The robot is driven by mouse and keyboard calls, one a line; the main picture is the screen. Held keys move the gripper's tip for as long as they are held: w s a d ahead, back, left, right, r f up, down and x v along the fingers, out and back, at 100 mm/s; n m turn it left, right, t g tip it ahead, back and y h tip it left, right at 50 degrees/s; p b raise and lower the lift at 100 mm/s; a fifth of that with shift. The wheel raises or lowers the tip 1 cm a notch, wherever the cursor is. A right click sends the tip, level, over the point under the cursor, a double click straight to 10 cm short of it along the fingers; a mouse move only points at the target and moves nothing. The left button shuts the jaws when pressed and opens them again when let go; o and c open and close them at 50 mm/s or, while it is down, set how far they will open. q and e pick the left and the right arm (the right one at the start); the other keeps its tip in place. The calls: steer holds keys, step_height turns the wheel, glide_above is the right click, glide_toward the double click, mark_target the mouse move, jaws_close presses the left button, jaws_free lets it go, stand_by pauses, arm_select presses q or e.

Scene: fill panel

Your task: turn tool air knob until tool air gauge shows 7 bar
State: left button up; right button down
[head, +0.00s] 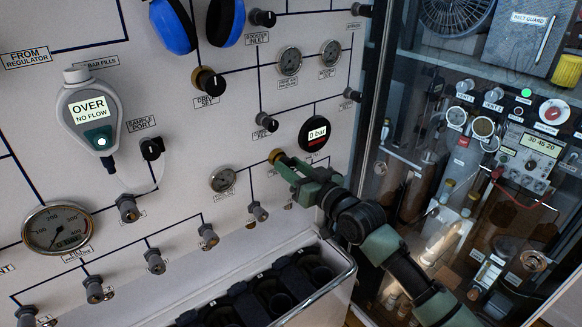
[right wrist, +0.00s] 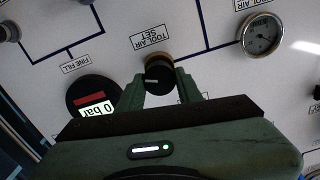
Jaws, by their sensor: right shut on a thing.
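The tool air set knob (right wrist: 158,78) is black with a brass collar and a pale pointer line. In the head view its brass collar (head: 275,155) shows at the tip of my right gripper (head: 287,166). In the right wrist view the green fingers of my right gripper (right wrist: 160,90) are closed around the knob, one on each side. The tool air gauge (right wrist: 260,34) is a small round dial beside the knob; it also shows in the head view (head: 222,180). Its needle is too small to read surely. My left gripper is not in view.
The fine fill display (head: 316,133) reads 0 bar. A grey handset (head: 92,112) reads OVER, NO FLOW. Other knobs and gauges cover the panel. A black rack in a tray (head: 265,295) stands below. A glass cabinet (head: 470,150) is at the right.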

steer(key=m, duration=0.6)
steer(key=shift+d, duration=0.1)
stand_by(0.5)
steer(key=c, duration=1)
jaws_free()
steer(key=shift+s+d+f, duration=0.15)
steer(key=shift+s+d, duration=0.15)
steer(key=shift+s, duration=0.1)
steer(key=b+v, duration=0.1)
steer(key=v, duration=0.5)
steer(key=shift+s+d+b, duration=0.25)
steer(key=shift+s+b, duration=0.05)
stand_by(0.9)
